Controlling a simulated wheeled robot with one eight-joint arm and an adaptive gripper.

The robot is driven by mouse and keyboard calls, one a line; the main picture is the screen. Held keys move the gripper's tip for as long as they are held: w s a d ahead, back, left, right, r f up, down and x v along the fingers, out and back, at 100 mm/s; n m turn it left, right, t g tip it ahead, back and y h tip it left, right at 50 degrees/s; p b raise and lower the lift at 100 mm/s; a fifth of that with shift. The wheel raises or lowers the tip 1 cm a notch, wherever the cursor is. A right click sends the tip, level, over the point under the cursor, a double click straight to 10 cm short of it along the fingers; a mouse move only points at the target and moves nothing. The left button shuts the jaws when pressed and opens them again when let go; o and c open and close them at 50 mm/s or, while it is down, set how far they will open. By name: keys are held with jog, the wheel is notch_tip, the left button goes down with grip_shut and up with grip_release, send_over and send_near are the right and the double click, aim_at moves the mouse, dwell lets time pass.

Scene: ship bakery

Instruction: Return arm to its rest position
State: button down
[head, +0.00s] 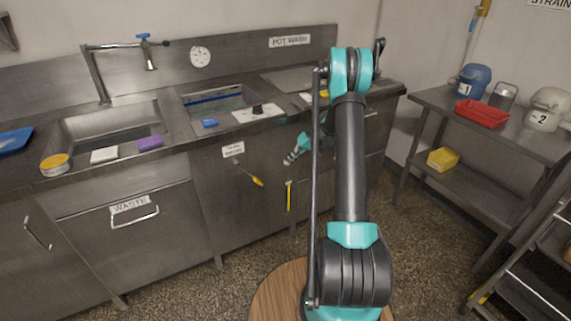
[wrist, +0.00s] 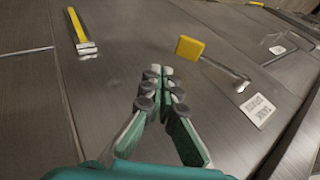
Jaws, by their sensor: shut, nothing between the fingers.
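My gripper (wrist: 160,72) is shut and empty in the wrist view, its fingertips together in front of the steel cabinet face. In the head view my gripper (head: 290,160) shows small, to the left of my dark upright arm link, in front of the counter's cabinet doors. Another yellow-handled tool (wrist: 78,30) is at the upper left. They appear in the head view as a yellow scraper (head: 257,181) and a yellow strip (head: 289,196) on the cabinet front. The fingers look apart from both.
The steel counter holds a sink (head: 115,130), a purple sponge (head: 150,142), a white block (head: 104,155) and a round yellow tin (head: 55,164). A steel table (head: 440,102) at right bears a red tray (head: 481,113) and containers. The speckled floor between is clear.

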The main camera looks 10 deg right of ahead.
jog(key=s+a+r+m+t+h, duration=0.1)
jog(key=s+a+r+h, duration=0.1)
jog(key=s+r, duration=0.55)
jog(key=s+a+r+m+h, duration=0.15)
jog(key=s+r, duration=0.35)
jog(key=s, duration=0.5)
jog(key=s+d+t+h, duration=0.2)
jog(key=s+h, duration=0.2)
jog(key=s, duration=1.9)
jog(key=shift+s+f, duration=0.3)
jog(key=c, duration=2.3)
grip_release()
